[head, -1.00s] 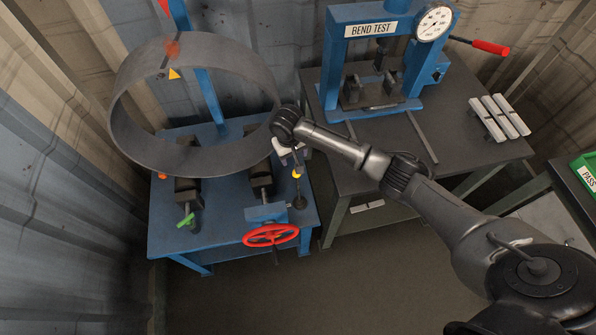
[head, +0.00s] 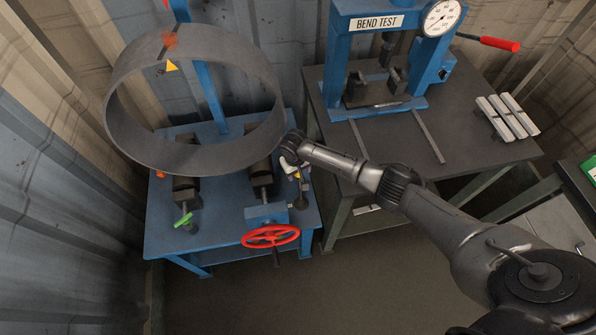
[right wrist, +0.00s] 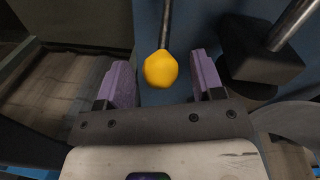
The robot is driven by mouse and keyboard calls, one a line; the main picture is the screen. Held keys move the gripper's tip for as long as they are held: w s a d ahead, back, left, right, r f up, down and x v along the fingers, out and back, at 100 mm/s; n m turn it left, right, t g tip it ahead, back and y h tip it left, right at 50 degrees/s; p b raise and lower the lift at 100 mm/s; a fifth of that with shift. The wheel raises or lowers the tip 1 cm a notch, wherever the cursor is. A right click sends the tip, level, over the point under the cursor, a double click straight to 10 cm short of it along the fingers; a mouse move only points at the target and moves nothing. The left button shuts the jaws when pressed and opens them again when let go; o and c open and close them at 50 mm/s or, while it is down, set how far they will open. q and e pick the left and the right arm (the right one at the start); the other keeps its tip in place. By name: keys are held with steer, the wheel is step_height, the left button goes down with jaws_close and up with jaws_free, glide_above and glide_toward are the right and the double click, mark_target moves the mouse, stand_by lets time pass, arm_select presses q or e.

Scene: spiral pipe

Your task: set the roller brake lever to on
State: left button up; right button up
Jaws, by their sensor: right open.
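A lever with a round yellow knob on a metal rod stands at the right front of the blue roller bench (head: 222,235). The yellow knob (right wrist: 160,69) is large in the right wrist view, with its rod running up and away behind it. My right gripper (right wrist: 165,78) is open, its two purple-padded fingers on either side of the knob, with a gap visible at each side. In the head view my right gripper (head: 290,166) is over the bench's right side and partly hides the lever. The lever's markings are not readable. My left gripper is not in view.
A large grey pipe ring (head: 190,165) rests on the bench rollers. A red handwheel (head: 271,237) and a green handle (head: 183,219) are at the front. A dark table (head: 455,130) with the bend test press (head: 340,60) stands right.

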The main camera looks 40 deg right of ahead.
jaws_close()
stand_by(0.7)
